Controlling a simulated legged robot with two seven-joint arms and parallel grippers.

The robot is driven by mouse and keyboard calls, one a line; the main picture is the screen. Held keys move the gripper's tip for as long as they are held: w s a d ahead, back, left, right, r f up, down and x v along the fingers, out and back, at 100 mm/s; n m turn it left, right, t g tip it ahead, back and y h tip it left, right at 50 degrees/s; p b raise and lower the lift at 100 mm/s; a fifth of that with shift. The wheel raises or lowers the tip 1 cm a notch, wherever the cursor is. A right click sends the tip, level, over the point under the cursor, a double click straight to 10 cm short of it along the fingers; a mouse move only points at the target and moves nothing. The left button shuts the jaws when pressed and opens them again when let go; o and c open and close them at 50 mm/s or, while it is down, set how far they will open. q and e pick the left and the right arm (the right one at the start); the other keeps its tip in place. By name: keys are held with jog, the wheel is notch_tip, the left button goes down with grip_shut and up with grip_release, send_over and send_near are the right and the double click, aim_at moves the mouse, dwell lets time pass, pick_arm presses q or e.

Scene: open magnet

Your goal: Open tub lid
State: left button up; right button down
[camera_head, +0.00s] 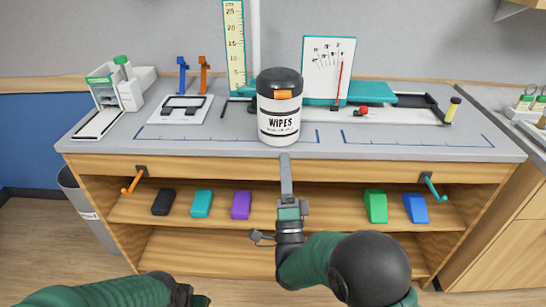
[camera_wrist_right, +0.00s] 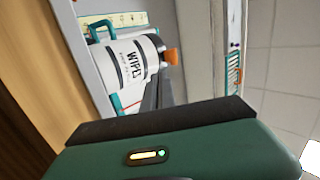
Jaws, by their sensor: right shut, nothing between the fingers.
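A white wipes tub (camera_head: 280,119) with a black lid (camera_head: 279,79) stands upright on the grey worktop near its front edge. An orange tab (camera_head: 283,95) is on the front of the lid, which sits on the tub. In the right wrist view the tub (camera_wrist_right: 122,65) appears sideways, with the orange tab (camera_wrist_right: 172,57) by the fingers. My right gripper (camera_head: 285,158) is shut and empty, just in front of and below the tub's base in the head view. I cannot tell whether it touches. My left arm ends low at the bottom edge, its gripper (camera_head: 198,300) only partly visible.
A white board (camera_head: 329,67) and a yellow ruler (camera_head: 234,45) stand behind. Orange (camera_head: 133,182) and teal (camera_head: 433,187) hooks hang at the front edge. Several coloured blocks lie on the shelf below.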

pick_arm(q)
jog(key=shift+s+d+f, duration=0.1)
jog(key=shift+s+f, duration=0.15)
jog(key=shift+f, duration=0.55)
pick_arm(e)
jog(key=shift+m+t, duration=0.6)
jog(key=shift+m, duration=0.1)
jog(key=x, duration=0.8)
jog(key=s+r+x, duration=0.1)
jog(key=x, duration=0.3)
jog(key=shift+w+a+r, duration=0.15)
jog(key=shift+r, duration=0.05)
pick_arm(q)
jog(key=shift+r, duration=0.1)
pick_arm(e)
jog(key=shift+r, duration=0.1)
